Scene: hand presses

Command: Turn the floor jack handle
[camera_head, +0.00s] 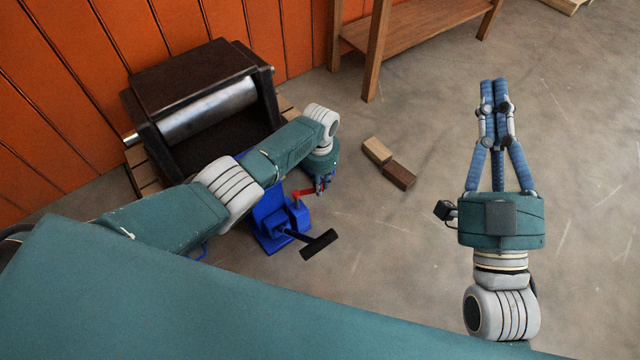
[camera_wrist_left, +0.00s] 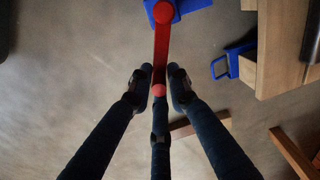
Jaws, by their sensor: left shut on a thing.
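The blue floor jack (camera_head: 268,224) stands on the floor left of centre in the head view, partly hidden behind my left arm. Its red handle (camera_head: 304,192) points right from the jack's top. In the left wrist view the red handle (camera_wrist_left: 162,48) is a bar with round red ends, the near end between my fingers. My left gripper (camera_head: 322,186) is shut on this handle; its fingers also show in the left wrist view (camera_wrist_left: 158,82). My right gripper (camera_head: 494,90) is raised at the right, fingertips together and empty.
A dark press with a metal roller (camera_head: 210,108) stands on a wooden pallet by the orange wall (camera_head: 110,40). A black bar end (camera_head: 319,245) sticks out from the jack. Two wooden blocks (camera_head: 388,164) lie on the floor. A wooden table (camera_head: 420,38) stands behind. Floor at right is clear.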

